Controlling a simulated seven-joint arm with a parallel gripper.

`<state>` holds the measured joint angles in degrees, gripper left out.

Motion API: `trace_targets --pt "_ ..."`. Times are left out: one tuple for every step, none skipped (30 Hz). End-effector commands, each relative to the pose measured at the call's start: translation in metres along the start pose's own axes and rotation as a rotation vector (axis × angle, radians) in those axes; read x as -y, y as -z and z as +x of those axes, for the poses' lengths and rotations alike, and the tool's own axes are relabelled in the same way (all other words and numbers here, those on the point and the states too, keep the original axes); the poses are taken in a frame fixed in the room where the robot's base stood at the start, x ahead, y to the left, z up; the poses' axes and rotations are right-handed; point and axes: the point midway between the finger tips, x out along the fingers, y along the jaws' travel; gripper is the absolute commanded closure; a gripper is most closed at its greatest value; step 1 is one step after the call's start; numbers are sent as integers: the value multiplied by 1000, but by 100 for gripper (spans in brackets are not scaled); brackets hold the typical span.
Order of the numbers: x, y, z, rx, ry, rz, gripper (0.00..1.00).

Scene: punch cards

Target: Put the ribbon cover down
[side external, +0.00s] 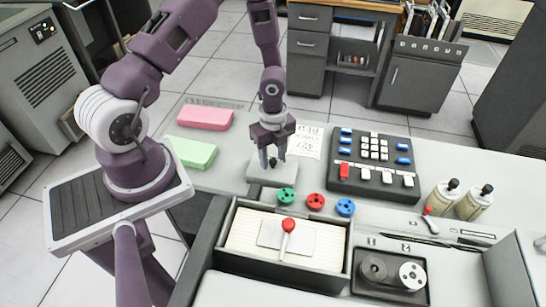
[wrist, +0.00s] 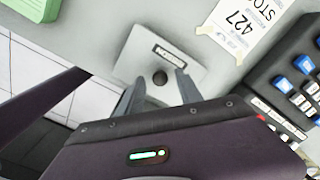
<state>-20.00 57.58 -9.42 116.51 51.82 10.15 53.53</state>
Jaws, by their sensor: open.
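The ribbon cover looks to be the light grey plate with a dark round knob and a small label; it lies flat on the desk in the side view (side external: 262,174) and in the wrist view (wrist: 195,62). The fingers hide part of the plate.
Green, red and blue spools (side external: 316,202) stand just in front of the plate. An open card tray (side external: 232,262) holds cards and a red-knobbed lever. A keypad (side external: 374,162) and a paper note (side external: 307,140) are to the right. Pink (side external: 205,118) and green (side external: 192,152) blocks lie left.

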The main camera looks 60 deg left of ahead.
Motion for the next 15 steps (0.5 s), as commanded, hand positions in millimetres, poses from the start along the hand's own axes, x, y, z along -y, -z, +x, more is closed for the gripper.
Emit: trace_targets --pt "1 0 -8 -1 5 -2 58" --pt "2 -1 -14 0 5 -2 58" --pt "2 -1 -24 0 6 -4 58" --pt "1 -1 -32 0 6 -3 58" --pt "2 -1 -40 0 7 -4 58" --pt "2 -1 -51 0 7 -5 58" --pt "1 -1 -60 1 7 -3 58" --pt "1 -1 -68 1 7 -4 58" --pt "1 -1 -78 1 7 -4 58" --pt "1 -1 -85 1 6 -2 58" --pt "0 -1 -91 2 4 -3 58" --pt "1 -1 -99 1 5 -2 58" --pt "1 -1 -104 1 5 -3 58" --pt "1 -1 -108 1 5 -2 58" --pt "0 -1 -111 1 3 -1 58"
